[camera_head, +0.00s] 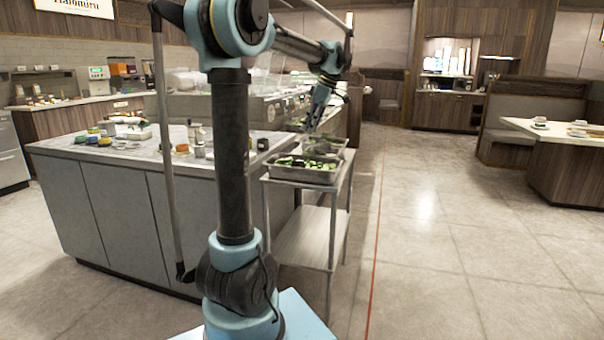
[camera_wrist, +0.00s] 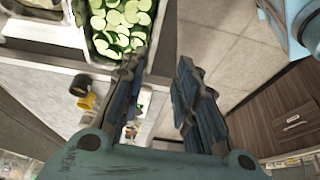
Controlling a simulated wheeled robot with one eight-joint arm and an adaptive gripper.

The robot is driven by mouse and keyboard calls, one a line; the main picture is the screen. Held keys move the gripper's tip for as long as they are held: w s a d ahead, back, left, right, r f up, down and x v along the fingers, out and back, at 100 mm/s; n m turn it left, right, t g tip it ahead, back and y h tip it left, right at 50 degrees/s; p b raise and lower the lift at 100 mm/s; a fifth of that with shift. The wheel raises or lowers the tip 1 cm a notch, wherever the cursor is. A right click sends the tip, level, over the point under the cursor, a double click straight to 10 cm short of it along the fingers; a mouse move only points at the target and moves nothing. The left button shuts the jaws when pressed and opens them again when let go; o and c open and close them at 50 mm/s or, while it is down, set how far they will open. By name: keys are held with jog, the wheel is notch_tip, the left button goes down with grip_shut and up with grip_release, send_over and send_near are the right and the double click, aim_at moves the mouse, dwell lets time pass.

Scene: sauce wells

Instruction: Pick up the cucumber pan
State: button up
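The cucumber pan (camera_wrist: 91,48) is a metal pan full of pale green cucumber slices, at the top of the wrist view and cut off by its upper edge. My gripper (camera_wrist: 162,58) is open and empty. Its left finger overlaps the pan's lower right corner in the picture; I cannot tell whether they touch. In the head view, my gripper (camera_head: 309,126) hangs above a small steel cart. Two metal pans with green food stand on the cart, a near pan (camera_head: 300,180) and a far pan (camera_head: 341,142).
The cart's lower shelf (camera_head: 303,238) looks empty. A grey counter (camera_head: 120,185) with small cups and containers stands left of the cart. The floor (camera_head: 440,240) to the right is clear. A table (camera_head: 560,133) and booth seating stand farther right.

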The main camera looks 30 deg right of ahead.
jog(key=d, duration=0.1)
send_near(298, 162)
jog(key=x, duration=0.5)
jog(key=shift+a+r, duration=0.1)
jog(key=shift+a, duration=0.1)
jog(key=shift+d+x, duration=0.15)
jog(key=shift+x, duration=1.2)
jog(key=shift+d+x, duration=0.2)
jog(key=shift+x, duration=1.1)
jog(key=shift+w, duration=0.1)
grip_shut()
